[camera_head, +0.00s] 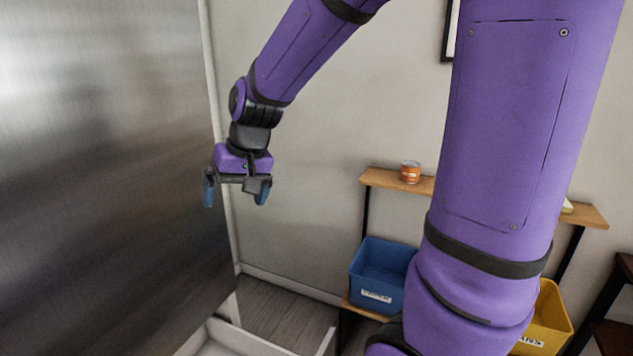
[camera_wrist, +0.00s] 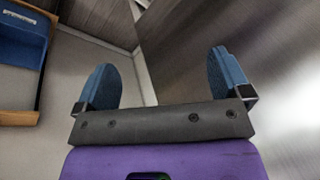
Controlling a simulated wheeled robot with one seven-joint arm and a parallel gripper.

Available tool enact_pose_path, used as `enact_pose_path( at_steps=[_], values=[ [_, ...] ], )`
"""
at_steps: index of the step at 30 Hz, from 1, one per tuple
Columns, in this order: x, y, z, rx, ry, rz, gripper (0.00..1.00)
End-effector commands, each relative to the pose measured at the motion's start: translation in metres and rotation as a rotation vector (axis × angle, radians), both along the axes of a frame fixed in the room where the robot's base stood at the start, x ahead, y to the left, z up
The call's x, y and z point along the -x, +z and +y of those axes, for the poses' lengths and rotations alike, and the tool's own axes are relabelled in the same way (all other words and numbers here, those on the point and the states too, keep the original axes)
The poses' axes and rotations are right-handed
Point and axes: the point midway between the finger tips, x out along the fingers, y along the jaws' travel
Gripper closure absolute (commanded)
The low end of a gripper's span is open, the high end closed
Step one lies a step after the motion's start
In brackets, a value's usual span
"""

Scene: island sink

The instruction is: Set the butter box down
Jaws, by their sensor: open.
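My gripper (camera_head: 236,194) is open and empty, hanging in the air beside the metal panel at the left. In the wrist view its two blue fingers (camera_wrist: 163,76) stand wide apart with nothing between them. No butter box can be made out for certain. A small pale yellow thing (camera_head: 567,207) lies on the wooden shelf (camera_head: 590,215) at the right, mostly hidden behind my arm, and I cannot tell what it is.
An orange can (camera_head: 410,172) stands on the upper shelf. A blue bin (camera_head: 378,278) and a yellow bin (camera_head: 547,322) are below; the blue bin shows in the wrist view (camera_wrist: 22,48). A large metal panel (camera_head: 100,180) fills the left. A white open drawer or tray (camera_head: 245,338) is low down.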

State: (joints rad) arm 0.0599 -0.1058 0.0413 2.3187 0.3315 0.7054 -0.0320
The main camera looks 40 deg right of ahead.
Motion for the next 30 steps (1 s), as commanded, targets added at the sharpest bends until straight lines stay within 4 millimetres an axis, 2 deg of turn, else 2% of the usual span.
enact_pose_path(
  at_steps=[1,3,9,18,24,30],
  values=[
    [0.014,0.013,0.000,0.017,0.016,-0.024,0.04],
    [0.033,0.026,-0.002,0.043,0.039,-0.047,0.04],
    [0.089,0.057,-0.009,0.119,0.092,-0.114,0.04],
    [0.166,0.078,-0.023,0.229,0.141,-0.202,0.04],
    [0.190,0.080,-0.028,0.266,0.152,-0.228,0.04],
    [0.193,0.080,-0.029,0.274,0.154,-0.230,0.04]
  ],
)
